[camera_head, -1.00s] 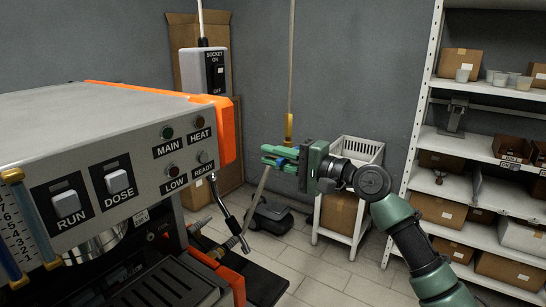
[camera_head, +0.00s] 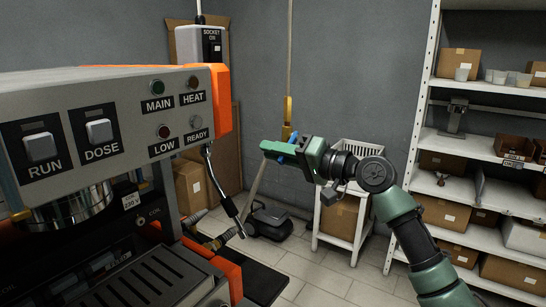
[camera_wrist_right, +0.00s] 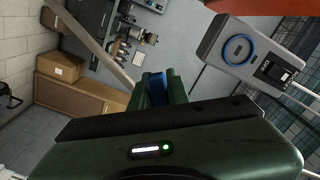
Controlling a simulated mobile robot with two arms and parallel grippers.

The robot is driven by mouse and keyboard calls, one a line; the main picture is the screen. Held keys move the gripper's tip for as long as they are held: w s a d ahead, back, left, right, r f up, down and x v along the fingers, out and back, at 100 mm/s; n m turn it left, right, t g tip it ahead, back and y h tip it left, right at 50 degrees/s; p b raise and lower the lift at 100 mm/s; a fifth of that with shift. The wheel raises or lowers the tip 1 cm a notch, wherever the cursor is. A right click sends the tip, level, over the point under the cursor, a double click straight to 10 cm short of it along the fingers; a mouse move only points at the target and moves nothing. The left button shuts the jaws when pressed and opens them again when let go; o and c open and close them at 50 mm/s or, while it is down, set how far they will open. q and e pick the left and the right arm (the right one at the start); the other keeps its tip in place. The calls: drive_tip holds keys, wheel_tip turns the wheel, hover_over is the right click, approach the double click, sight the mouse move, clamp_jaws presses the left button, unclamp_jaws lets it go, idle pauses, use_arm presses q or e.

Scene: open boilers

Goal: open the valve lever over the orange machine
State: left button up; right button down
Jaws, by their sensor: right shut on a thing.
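The blue valve lever (camera_head: 291,137) shows as a small strip at my right gripper (camera_head: 276,149), below a brass valve body (camera_head: 287,110) on a thin vertical pipe. The green fingers are shut on the lever and hide most of it. In the right wrist view the blue lever (camera_wrist_right: 157,87) shows between the fingers of the gripper (camera_wrist_right: 160,88). The orange and grey machine (camera_head: 222,100) stands at the left, with its switches and lamps facing me. In the head view, the gripper is to the right of this machine. My left gripper is not in view.
A white shelf rack (camera_head: 410,140) with boxes stands at the right. A white stand with a basket (camera_head: 343,215) is behind my right arm. A socket box (camera_head: 201,45) hangs on the back wall. A black wheeled thing (camera_head: 268,220) lies on the floor.

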drive_tip(key=shift+f+n, duration=0.25)
drive_tip(key=shift+n, duration=0.05)
drive_tip(key=c, duration=1.4)
unclamp_jaws()
drive_tip(key=shift+r, duration=0.1)
drive_tip(key=shift+o, duration=0.2)
drive_tip(key=shift+d, duration=0.1)
drive_tip(key=b+v, duration=0.2)
drive_tip(key=v, duration=0.5)
drive_tip(key=shift+s+d, duration=0.2)
